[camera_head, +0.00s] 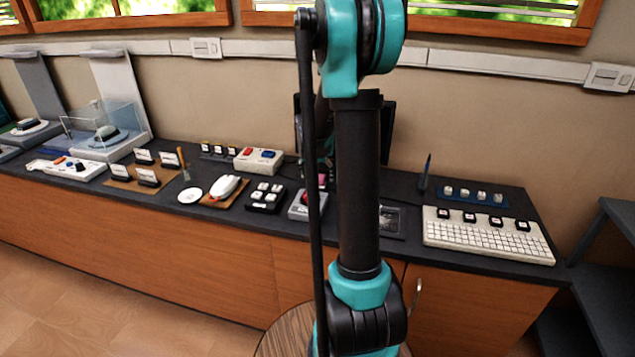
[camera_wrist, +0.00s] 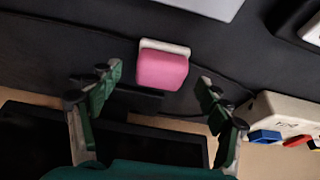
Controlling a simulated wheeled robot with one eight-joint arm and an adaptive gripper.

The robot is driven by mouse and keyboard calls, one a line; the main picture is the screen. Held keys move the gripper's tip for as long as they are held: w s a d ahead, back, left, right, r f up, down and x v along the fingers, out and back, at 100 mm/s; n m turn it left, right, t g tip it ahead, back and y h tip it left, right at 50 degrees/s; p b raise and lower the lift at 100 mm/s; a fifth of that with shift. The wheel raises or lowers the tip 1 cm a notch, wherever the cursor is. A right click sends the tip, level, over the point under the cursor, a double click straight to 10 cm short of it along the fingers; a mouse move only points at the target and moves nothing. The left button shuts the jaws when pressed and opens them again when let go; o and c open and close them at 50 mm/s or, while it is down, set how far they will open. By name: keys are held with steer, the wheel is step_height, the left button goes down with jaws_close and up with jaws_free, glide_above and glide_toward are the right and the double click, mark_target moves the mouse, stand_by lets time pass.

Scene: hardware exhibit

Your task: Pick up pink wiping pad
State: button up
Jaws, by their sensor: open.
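The pink wiping pad (camera_wrist: 162,71) lies on the dark counter in the wrist view, with a white strip along its upper edge. It sits ahead of and between the fingers of my gripper (camera_wrist: 155,97), which are spread wide and do not touch it. In the head view only a small pink patch of the pad (camera_head: 322,180) shows beside my arm. My gripper is mostly hidden behind my arm there.
The dark counter holds a white keyboard (camera_head: 487,236) at right and a red-and-blue button box (camera_head: 258,160) left of my arm. A dark monitor (camera_head: 388,130) stands behind my arm. A cable runs close to the pad. A round wooden stool top (camera_head: 285,335) is in front.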

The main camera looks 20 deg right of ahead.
mark_target(317, 176)
steer(key=shift+x, duration=1)
steer(key=shift+c, duration=0.5)
steer(key=c, duration=1.1)
steer(key=shift+r, duration=0.1)
step_height(317, 176, up, 20)
steer(key=shift+f, duration=0.1)
